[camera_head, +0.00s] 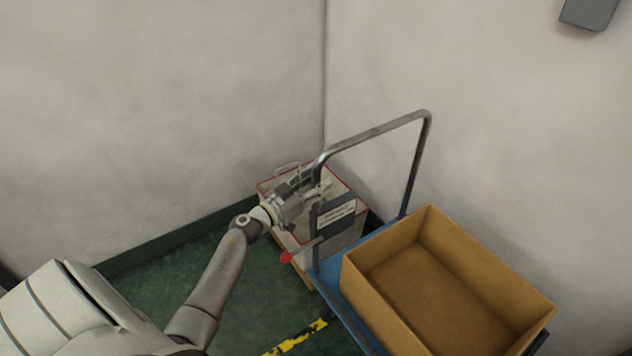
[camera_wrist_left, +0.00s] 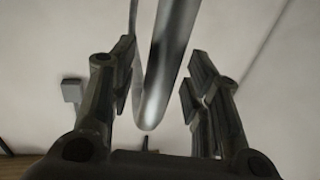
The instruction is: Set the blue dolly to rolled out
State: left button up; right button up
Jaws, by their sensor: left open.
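The blue dolly (camera_head: 332,291) stands on the floor at lower right in the head view, with a grey metal push handle (camera_head: 375,131) rising from its far end. My left gripper (camera_head: 321,186) is at the near upright of that handle, below its upper bend. In the left wrist view the handle tube (camera_wrist_left: 163,75) runs between the two open fingers of my left gripper (camera_wrist_left: 168,88). The fingers show gaps to the tube on both sides. My right gripper is in neither view.
An open cardboard box (camera_head: 446,274) sits on the dolly. A white case with red edges and a label (camera_head: 343,228) stands behind the handle in the corner, close to my gripper. A red-ended lever (camera_head: 287,257) sticks out there. Walls close off two sides; green floor (camera_head: 238,306) is clear at left.

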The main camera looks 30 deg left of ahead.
pick_arm(q)
jog(key=shift+w, duration=0.15)
grip_shut()
dwell(0.4)
